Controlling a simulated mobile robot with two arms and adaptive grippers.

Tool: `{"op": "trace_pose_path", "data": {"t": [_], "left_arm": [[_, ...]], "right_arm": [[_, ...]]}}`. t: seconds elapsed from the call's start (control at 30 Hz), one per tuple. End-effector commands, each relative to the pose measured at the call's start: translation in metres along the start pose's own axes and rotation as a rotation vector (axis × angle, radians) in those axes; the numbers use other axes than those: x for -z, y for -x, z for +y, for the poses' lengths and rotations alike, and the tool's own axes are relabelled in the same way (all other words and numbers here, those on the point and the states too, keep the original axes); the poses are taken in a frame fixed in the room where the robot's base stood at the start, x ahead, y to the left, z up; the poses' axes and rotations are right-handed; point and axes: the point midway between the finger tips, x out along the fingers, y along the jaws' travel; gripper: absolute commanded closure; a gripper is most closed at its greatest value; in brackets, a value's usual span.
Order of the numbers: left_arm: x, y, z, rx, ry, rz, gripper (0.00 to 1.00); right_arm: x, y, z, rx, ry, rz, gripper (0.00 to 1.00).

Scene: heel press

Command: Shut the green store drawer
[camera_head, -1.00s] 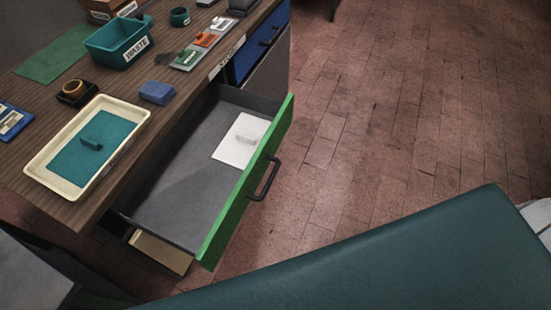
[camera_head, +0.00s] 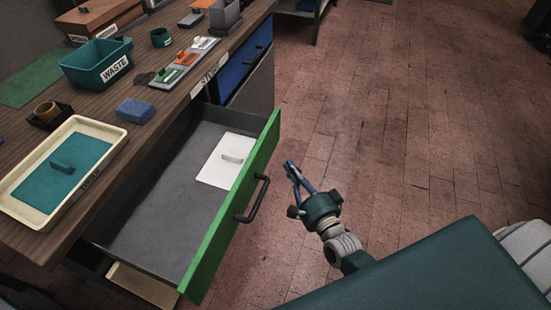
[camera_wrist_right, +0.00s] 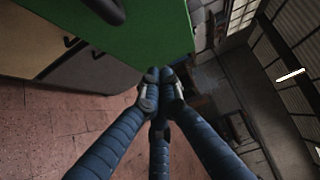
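The green store drawer (camera_head: 232,212) stands pulled out of the wooden bench, its grey inside showing. Its green front carries a dark bar handle (camera_head: 257,198). A white plate with a small grip (camera_head: 212,176) lies inside. My right gripper (camera_head: 290,167) is over the floor, to the right of the green front and apart from the handle in the head view. In the right wrist view its blue fingers (camera_wrist_right: 160,73) are drawn together at the tips with nothing seen between them, and the green front (camera_wrist_right: 150,35) fills the upper part. My left gripper is out of view.
The bench top holds a cream tray (camera_head: 24,212), a teal waste bin (camera_head: 88,72), a blue sponge (camera_head: 135,110) and a grey strip of coloured pieces (camera_head: 172,77). A closed blue drawer (camera_head: 247,65) sits beyond. The brick floor (camera_head: 380,120) right of the drawer is clear.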

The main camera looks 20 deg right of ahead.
Motion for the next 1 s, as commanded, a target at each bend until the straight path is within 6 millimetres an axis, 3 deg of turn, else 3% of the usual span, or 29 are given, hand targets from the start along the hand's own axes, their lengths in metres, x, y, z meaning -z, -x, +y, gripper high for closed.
{"op": "trace_pose_path", "data": {"t": [0.1, 0.3, 1.0], "left_arm": [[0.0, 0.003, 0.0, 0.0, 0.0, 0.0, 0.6], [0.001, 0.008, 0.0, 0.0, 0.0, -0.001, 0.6], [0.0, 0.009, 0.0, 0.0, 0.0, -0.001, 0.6]], "right_arm": [[0.0, -0.026, -0.002, 0.003, 0.0, 0.001, 1.0], [-0.02, -0.046, -0.001, 0.0, -0.001, 0.001, 1.0], [-0.03, -0.055, 0.001, -0.001, 0.0, 0.0, 1.0]]}}
